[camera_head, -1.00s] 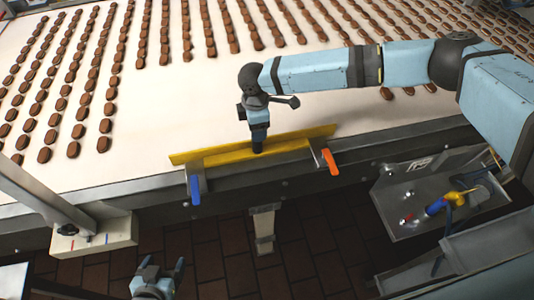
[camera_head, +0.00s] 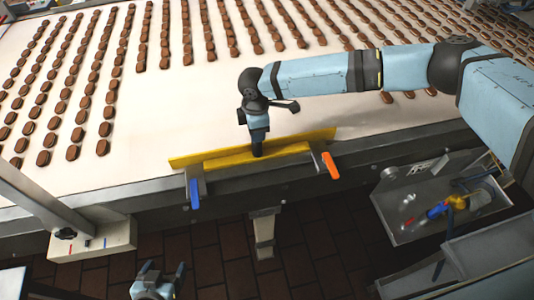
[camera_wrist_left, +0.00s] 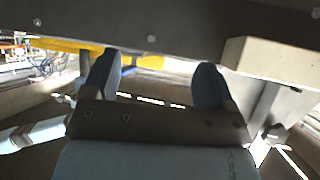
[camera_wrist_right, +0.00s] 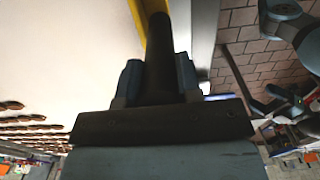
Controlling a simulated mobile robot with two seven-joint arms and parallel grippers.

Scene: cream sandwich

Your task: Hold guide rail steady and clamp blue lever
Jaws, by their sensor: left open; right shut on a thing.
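The yellow guide rail (camera_head: 300,139) lies along the conveyor's near edge. A blue lever (camera_head: 195,193) hangs on a bracket at its left part, and an orange lever (camera_head: 330,165) sits at its right part. My right gripper (camera_head: 257,146) is shut on the dark post at the rail's middle; the post (camera_wrist_right: 159,55) also shows between its fingers in the right wrist view. My left gripper (camera_head: 160,272) is open and empty, below and left of the blue lever, apart from it. The left wrist view shows its two spread fingers (camera_wrist_left: 155,85) under the conveyor edge.
Rows of brown cream sandwiches (camera_head: 75,130) lie on the white belt (camera_head: 210,105). A pale box (camera_head: 110,238) with a post stands left of the levers. A metal tray (camera_head: 400,222) with tools is at the right. Open floor lies below the conveyor edge.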

